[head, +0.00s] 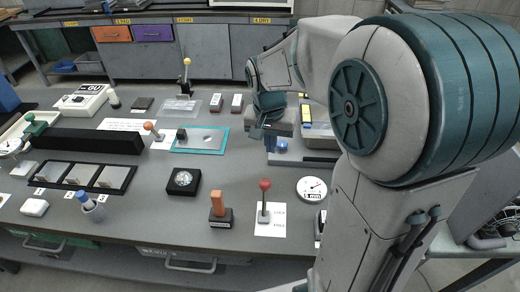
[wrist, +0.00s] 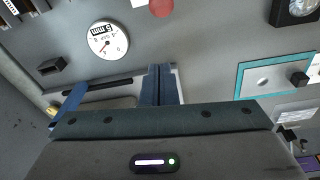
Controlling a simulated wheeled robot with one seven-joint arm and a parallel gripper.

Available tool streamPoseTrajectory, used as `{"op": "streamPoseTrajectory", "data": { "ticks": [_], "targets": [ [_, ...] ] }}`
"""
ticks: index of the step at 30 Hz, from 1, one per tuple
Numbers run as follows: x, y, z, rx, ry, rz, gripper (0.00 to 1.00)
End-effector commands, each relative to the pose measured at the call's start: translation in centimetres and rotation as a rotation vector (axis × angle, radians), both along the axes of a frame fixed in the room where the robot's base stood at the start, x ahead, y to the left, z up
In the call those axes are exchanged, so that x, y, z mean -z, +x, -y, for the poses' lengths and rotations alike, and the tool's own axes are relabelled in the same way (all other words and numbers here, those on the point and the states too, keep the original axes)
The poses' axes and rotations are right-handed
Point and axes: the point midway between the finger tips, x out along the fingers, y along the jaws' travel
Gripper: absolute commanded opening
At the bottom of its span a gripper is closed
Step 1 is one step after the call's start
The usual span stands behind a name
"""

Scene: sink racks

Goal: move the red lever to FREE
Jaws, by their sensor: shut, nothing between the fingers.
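The red lever (head: 264,186) has a red ball on a thin upright rod, near the front of the bench. It stands on a white plate (head: 271,232) with small print to the right of the rod, LOCK above FREE. The red ball also shows at the top edge of the wrist view (wrist: 162,7), cut off there, with part of the white plate. My gripper (head: 269,146) is behind the lever in the head view, well apart from it, over the bench by a grey tray. In the wrist view its blue fingers (wrist: 159,70) are together and empty.
A white dial gauge (head: 311,188) lies right of the lever. An orange-handled block (head: 217,205) stands left of it, and a black box with a round dial (head: 183,181) lies further left. A teal-edged plate (head: 222,146) lies behind. Bench between gripper and lever looks clear.

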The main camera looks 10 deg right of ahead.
Motion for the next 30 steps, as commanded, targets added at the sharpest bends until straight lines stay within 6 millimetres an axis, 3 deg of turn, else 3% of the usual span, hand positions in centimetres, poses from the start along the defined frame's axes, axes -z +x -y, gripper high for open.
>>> {"op": "streamPoseTrajectory", "data": {
  "ticks": [8,22,24,30],
  "targets": [
    [1.4,1.2,0.0,0.035,-0.005,-0.013,0.0],
    [10.4,1.7,0.7,0.032,-0.004,-0.015,0.0],
    [9.4,0.5,-0.1,0.027,-0.005,-0.009,0.0],
    [9.1,-1.3,-1.0,0.03,-0.004,-0.01,0.0]
  ]
}}
